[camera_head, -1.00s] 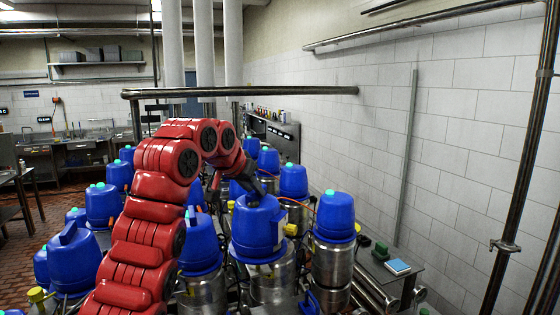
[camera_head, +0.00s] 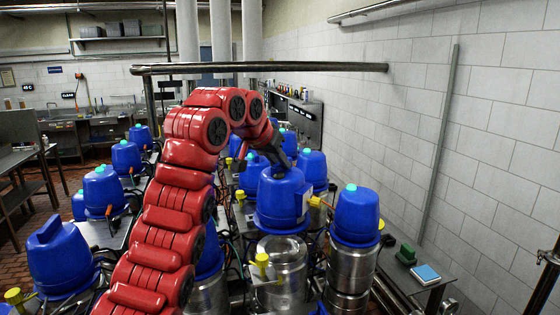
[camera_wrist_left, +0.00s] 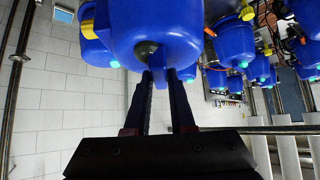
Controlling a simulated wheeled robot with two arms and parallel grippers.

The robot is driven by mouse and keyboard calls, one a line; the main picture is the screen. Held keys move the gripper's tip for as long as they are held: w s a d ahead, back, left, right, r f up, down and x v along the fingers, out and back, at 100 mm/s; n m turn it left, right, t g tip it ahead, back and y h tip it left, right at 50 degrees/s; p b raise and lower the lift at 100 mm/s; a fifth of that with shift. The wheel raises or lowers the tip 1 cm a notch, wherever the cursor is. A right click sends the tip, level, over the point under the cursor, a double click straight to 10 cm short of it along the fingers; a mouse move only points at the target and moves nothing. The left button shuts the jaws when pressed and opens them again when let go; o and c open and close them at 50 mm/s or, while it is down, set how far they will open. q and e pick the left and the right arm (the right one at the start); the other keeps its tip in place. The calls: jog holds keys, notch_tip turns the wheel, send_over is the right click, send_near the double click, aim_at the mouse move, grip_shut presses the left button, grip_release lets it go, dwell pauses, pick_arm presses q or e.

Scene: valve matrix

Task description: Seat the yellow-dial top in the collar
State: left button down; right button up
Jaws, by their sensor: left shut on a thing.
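My left gripper (camera_head: 276,166) is shut on the top knob of a blue dome-shaped top (camera_head: 283,203). The top is roughly upright, above a steel cylinder (camera_head: 281,278). The cylinder's upper face shows below the top's lower edge, so the two look apart. A yellow piece (camera_head: 315,201) shows at the top's right side; I cannot tell if it is the dial. The collar cannot be told apart clearly. My right gripper is not in view.
Another blue top on a steel cylinder (camera_head: 348,275) stands close on the right. Several more blue tops stand behind and left. A horizontal pipe (camera_head: 330,67) runs behind my arm.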

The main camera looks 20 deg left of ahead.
aim_at(279, 175)
pick_arm(q)
jog(key=shift+w+f+b, duration=0.2)
jog(key=shift+f+b, duration=0.55)
notch_tip(279, 175, down, 2)
jog(key=shift+s+f+b, duration=0.15)
jog(key=shift+b, duration=0.9)
jog(key=shift+f+b, duration=0.85)
jog(key=shift+f, duration=0.2)
jog(key=shift+b, duration=0.5)
jog(key=shift+f+b, duration=1.4)
jog(key=shift+f, duration=0.25)
jog(key=c, duration=0.7)
grip_release()
jog(key=shift+r, duration=0.1)
